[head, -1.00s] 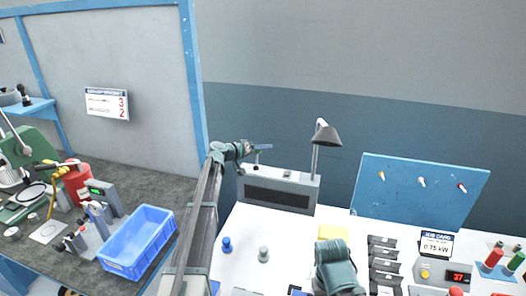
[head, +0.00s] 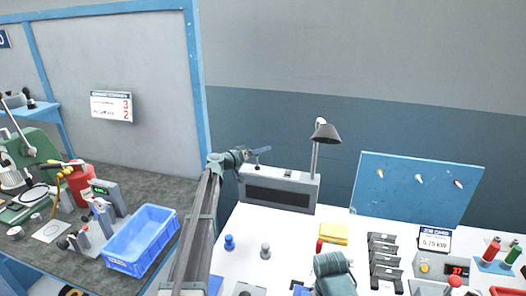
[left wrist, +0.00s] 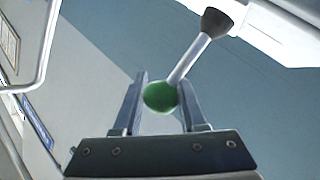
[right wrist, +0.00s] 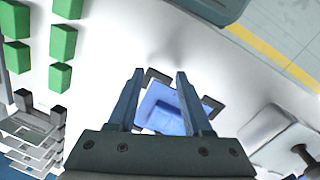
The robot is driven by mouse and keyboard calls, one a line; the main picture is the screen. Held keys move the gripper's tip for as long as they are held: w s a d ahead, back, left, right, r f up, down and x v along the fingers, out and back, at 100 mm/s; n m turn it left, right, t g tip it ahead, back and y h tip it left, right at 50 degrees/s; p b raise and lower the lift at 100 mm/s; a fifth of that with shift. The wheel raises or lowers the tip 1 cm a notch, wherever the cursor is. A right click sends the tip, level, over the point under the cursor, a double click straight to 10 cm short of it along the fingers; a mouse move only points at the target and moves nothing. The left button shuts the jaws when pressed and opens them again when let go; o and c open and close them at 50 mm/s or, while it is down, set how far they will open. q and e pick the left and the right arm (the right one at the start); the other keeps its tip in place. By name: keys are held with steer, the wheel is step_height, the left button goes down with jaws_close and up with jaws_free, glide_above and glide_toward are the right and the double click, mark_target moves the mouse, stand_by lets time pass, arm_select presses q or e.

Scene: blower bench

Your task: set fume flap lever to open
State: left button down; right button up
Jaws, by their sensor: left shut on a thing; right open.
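The fume flap lever has a green ball knob (left wrist: 160,97) on a pale rod (left wrist: 188,60), with a dark collar at its base (left wrist: 216,22) in the left wrist view. My left gripper (head: 262,152) is shut on the knob, with one finger on each side of it. In the head view this is above the grey fume box (head: 272,196), and the lever shows only as a small dark shape under the fingers. My right gripper (right wrist: 157,90) is open and empty above a blue block on a blue plate (right wrist: 172,112).
A desk lamp (head: 325,133) stands just right of the left gripper. A blue tool board (head: 410,188) is behind the bench. Black holders (head: 385,262), a yellow box (head: 333,234) and blue and grey knobs stand on the white bench. A blue crate (head: 140,238) is at left.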

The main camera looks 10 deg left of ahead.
arm_select(q)
steer(key=shift+s+r, duration=0.15)
steer(key=shift+s, duration=0.75)
arm_select(e)
steer(key=shift+r, duration=0.1)
arm_select(q)
steer(key=shift+s, duration=0.15)
arm_select(e)
steer(key=shift+a, duration=0.1)
arm_select(q)
steer(key=c, duration=0.9)
jaws_free()
steer(key=o, duration=0.4)
steer(key=shift+s+d+r, duration=0.2)
steer(key=shift+s+r, duration=0.05)
arm_select(e)
steer(key=shift+s+r, duration=0.1)
steer(key=shift+s, duration=0.1)
arm_select(q)
steer(key=shift+w+a+f, duration=0.1)
steer(key=shift+w, duration=0.05)
steer(key=shift+a, duration=0.1)
steer(key=shift+s+a, duration=0.2)
steer(key=shift+s, duration=0.15)
steer(key=p+v, duration=0.1)
steer(key=v, duration=1.2)
steer(key=shift+f, duration=0.1)
arm_select(e)
steer(key=shift+r, duration=0.55)
